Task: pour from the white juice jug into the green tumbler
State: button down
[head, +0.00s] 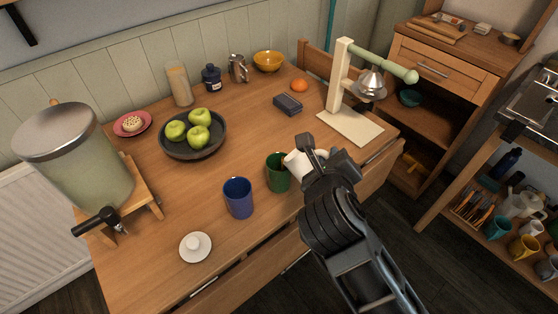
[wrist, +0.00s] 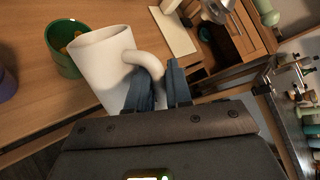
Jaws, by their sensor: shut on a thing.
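My gripper (wrist: 163,88) is shut on the handle of the white juice jug (wrist: 103,62), which is held up and tilted with its mouth toward the upper left in the wrist view. In the head view the jug (head: 298,164) is partly hidden behind my gripper (head: 318,160). The green tumbler (head: 277,175) stands upright on the table, just left of the jug's mouth. The tumbler also shows in the wrist view (wrist: 62,62), with something orange-brown inside it. I cannot tell whether liquid is flowing.
A blue cup (head: 238,198) stands left of the tumbler on the wooden table (head: 165,205). A white lid (head: 195,246) lies at the front left. A bowl of green apples (head: 178,155), a dark box (head: 288,104) and a lemon-press stand (head: 337,85) are farther back.

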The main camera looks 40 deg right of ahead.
jog(key=shift+w+a+r+n+g, duration=0.15)
jog(key=shift+w+r+n+g, duration=0.35)
jog(key=shift+r+n, duration=0.15)
dwell(1.8)
jog(key=shift+s+f+m+t, duration=0.35)
jog(key=shift+s+f, duration=0.1)
jog(key=shift+f, duration=0.2)
jog(key=shift+s+d+f+m+t, duration=0.1)
jog(key=shift+s+d+m+t, duration=0.1)
jog(key=shift+s+m+t, duration=0.15)
jog(key=shift+s+d+f+m+t, duration=0.2)
jog(key=shift+s+f+m+t, duration=0.1)
jog(key=shift+f+m+t, duration=0.3)
jog(key=shift+m+t, duration=0.7)
jog(key=shift+m, duration=0.05)
jog(key=shift+s+d+f, duration=0.15)
jog(key=shift+s+f, duration=0.4)
jog(key=shift+f, duration=0.35)
jog(key=shift+s+d+f, duration=0.15)
jog(key=shift+s+f, duration=0.35)
jog(key=shift+f, duration=0.4)
jog(key=shift+s+d+f+m+t+h, duration=0.2)
jog(key=shift+s+f+m+t, duration=0.25)
jog(key=shift+s+f+m, duration=0.15)
jog(key=shift+s+d+f+m+t+h, duration=0.2)
jog(key=shift+s+f+m+t, duration=0.35)
jog(key=shift+f+m, duration=0.15)
jog(key=shift+s+d+f+m+t+h, duration=0.2)
jog(key=shift+s+f+m+t, duration=0.2)
jog(key=shift+s+f+m, duration=0.25)
